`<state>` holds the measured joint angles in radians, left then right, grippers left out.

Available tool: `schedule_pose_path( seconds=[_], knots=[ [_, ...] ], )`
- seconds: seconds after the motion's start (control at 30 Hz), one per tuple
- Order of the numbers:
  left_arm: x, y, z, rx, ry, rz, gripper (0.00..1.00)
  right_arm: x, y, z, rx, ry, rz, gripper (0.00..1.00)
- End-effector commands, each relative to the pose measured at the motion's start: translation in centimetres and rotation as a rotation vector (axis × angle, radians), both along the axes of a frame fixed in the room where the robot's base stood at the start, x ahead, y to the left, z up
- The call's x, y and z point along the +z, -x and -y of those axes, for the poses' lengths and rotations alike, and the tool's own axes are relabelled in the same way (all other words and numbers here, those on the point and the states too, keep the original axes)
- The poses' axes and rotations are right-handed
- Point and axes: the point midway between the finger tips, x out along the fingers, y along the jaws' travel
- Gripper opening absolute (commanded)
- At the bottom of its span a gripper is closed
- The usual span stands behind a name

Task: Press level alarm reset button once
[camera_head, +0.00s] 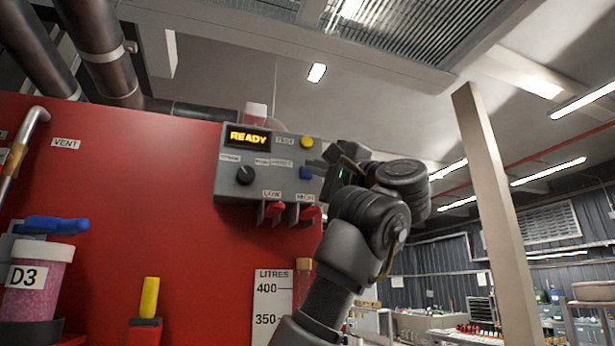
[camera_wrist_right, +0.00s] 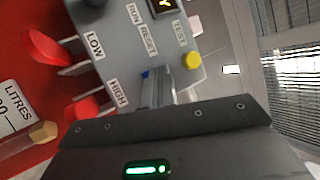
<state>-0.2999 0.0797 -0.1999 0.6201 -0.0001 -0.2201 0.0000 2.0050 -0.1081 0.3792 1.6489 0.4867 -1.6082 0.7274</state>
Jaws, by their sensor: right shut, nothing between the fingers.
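The grey control box (camera_head: 232,183) is on the red panel, with a lit display (camera_head: 248,137) reading "READY". The blue reset button (camera_head: 305,173) is on its right side, below the yellow test button (camera_head: 307,141). My right gripper (camera_head: 322,166) is shut and empty, its tips right at the blue button from the right. In the right wrist view the fingertips (camera_wrist_right: 157,85) cover most of the blue button, leaving a small blue patch (camera_wrist_right: 145,74) beside the "RESET" label. I cannot tell whether they touch it. My left gripper is out of view.
A black knob (camera_head: 245,174) and two red levers (camera_head: 273,210) (camera_head: 308,213), labelled LOW and HIGH, are close by on the box. A litre scale (camera_head: 272,305) is below. A pale post (camera_head: 495,215) stands right of my arm.

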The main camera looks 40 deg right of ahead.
Motion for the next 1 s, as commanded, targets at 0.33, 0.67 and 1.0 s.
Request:
schedule_pose_path(
  seconds=[0.33,0.67,1.0],
  knots=[
    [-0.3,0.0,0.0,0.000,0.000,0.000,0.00,0.0,0.4,-0.1,-0.001,0.000,0.001,0.00],
    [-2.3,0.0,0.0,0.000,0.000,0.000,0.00,-0.3,2.6,-0.8,-0.003,0.001,0.003,0.00],
    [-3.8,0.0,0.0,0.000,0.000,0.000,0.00,-0.1,5.0,-1.7,-0.003,0.001,0.001,0.00]
  ],
)
